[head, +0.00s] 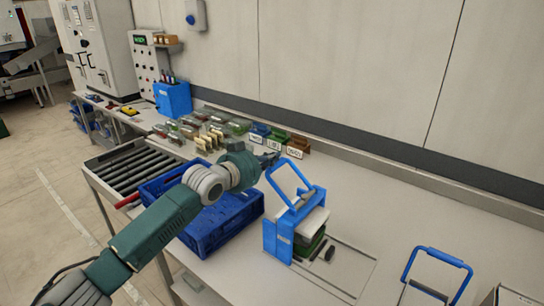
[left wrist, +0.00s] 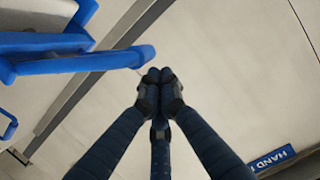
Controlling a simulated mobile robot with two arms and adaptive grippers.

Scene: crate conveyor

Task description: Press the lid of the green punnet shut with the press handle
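The blue press (head: 283,238) stands on the bench right of the blue crate. Its looped press handle (head: 283,192) is raised and tilts up to the left. The green punnet (head: 309,246) sits in the press under a pale plate (head: 314,221); its lid is too small to make out. My left gripper (head: 270,158) is just behind and left of the handle's top. In the left wrist view its fingertips (left wrist: 160,76) are together with nothing between them. The end of a blue bar (left wrist: 140,56) is close beside them; I cannot tell if they touch. My right gripper is out of view.
The blue crate (head: 248,222) is under my left arm, by the rollers (head: 128,168). Small labelled bins (head: 298,143) and several packed items line the back. Another blue handled frame (head: 437,258) stands at right. The bench behind the press is clear.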

